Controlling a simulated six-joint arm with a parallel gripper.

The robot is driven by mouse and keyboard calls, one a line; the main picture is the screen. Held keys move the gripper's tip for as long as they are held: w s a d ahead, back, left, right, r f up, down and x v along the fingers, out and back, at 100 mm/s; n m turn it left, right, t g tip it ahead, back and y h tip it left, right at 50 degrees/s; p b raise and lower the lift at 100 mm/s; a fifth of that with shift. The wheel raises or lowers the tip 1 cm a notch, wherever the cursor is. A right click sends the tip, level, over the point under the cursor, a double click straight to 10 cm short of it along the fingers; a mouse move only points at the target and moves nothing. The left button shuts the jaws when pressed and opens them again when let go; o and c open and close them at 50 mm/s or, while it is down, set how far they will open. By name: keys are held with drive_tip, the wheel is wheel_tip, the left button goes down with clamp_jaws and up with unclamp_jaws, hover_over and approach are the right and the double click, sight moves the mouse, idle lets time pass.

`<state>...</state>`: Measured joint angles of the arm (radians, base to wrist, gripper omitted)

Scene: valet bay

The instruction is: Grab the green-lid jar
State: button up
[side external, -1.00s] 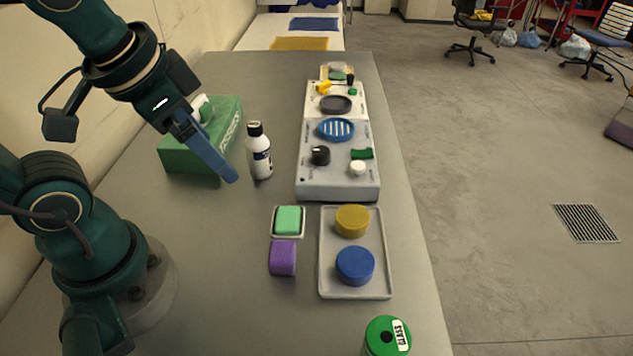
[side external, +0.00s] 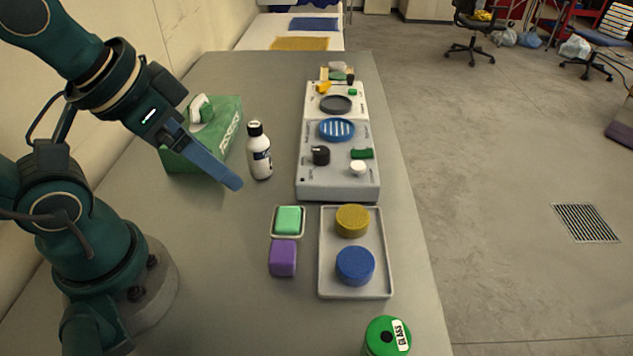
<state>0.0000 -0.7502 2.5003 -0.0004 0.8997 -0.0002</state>
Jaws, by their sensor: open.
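The green-lid jar (side external: 386,338) stands at the near right end of the table. Its round green lid has a dark centre spot and a white label reading "GLASS". The lower part of the jar is cut off by the picture's bottom edge. My gripper (side external: 236,184) is well away from it, up and to the left, above the table in front of the green box. Its blue fingers point down and to the right, and it is open and empty.
A white bottle (side external: 258,152) stands just right of my gripper, with the green box (side external: 222,140) behind. A purple block (side external: 282,258), a mint block (side external: 288,220) in a small dish, and a tray (side external: 327,284) with yellow and blue discs lie between gripper and jar. A grey panel (side external: 312,186) stands beyond.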

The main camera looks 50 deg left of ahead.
idle(0.4)
drive_tip(key=shift+o, duration=0.5)
